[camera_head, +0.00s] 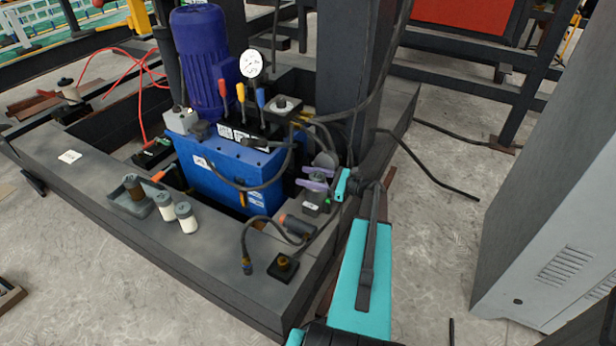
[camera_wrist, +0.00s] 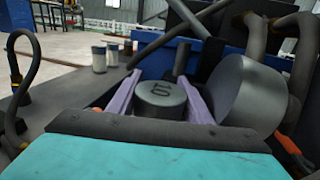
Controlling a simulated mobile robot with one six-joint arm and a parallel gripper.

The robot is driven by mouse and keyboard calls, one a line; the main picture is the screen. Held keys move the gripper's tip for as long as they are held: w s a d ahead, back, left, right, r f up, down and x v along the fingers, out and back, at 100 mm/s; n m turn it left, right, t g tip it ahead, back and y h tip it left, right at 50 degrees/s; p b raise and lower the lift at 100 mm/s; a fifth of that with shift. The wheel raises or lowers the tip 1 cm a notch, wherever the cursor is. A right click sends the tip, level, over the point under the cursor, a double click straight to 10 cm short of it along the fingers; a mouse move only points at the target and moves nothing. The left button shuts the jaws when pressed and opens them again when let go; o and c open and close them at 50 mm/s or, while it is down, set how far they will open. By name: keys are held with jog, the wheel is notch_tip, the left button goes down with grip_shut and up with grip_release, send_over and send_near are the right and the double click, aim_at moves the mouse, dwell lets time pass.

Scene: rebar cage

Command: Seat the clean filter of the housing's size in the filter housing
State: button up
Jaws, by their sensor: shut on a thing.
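My gripper (camera_wrist: 160,78) has two purple fingers, one on each side of a dark grey round piece (camera_wrist: 161,93) whose flat top is marked "10"; it is shut on this piece. In the head view my gripper (camera_head: 316,179) is low over the right corner of the blue power unit, and its fingers partly hide what is beneath. Two white filters with dark tops, a nearer one (camera_head: 187,217) and a farther one (camera_head: 165,206), stand upright on the ledge. A brown cylinder (camera_head: 133,187) stands in a shallow grey tray (camera_head: 117,203). I cannot tell which part is the filter housing.
A large grey cylinder (camera_wrist: 245,90) is close to the right finger. The blue unit (camera_head: 225,170) with its motor (camera_head: 203,60) and gauge (camera_head: 251,64) stands behind. A hose (camera_head: 246,240) and a dark cylinder (camera_head: 297,227) are on the front ledge. A grey cabinet (camera_head: 560,210) stands right.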

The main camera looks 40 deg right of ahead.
jog(key=shift+f, duration=0.45)
jog(key=o, duration=1.4)
jog(key=p+v, duration=0.2)
jog(key=v, duration=1.1)
jog(key=shift+s+d, duration=0.2)
jog(key=shift+s, duration=0.15)
jog(key=shift+p, duration=0.35)
